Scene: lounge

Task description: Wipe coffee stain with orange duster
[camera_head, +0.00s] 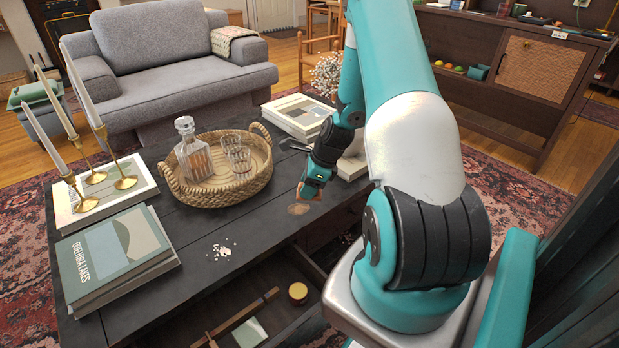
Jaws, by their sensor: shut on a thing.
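My gripper (312,186) is low over the right part of the dark coffee table (270,225). It is shut on a small orange-brown duster (309,193), which is mostly hidden by the gripper. I cannot tell whether the duster touches the table.
A woven tray (225,192) with a decanter (191,150) and glasses stands left of my gripper. Books (110,253) and brass candlesticks (122,181) stand further left. White crumbs (221,250) lie on the tabletop. An open drawer (262,298) shows at the front. More books (297,113) lie behind.

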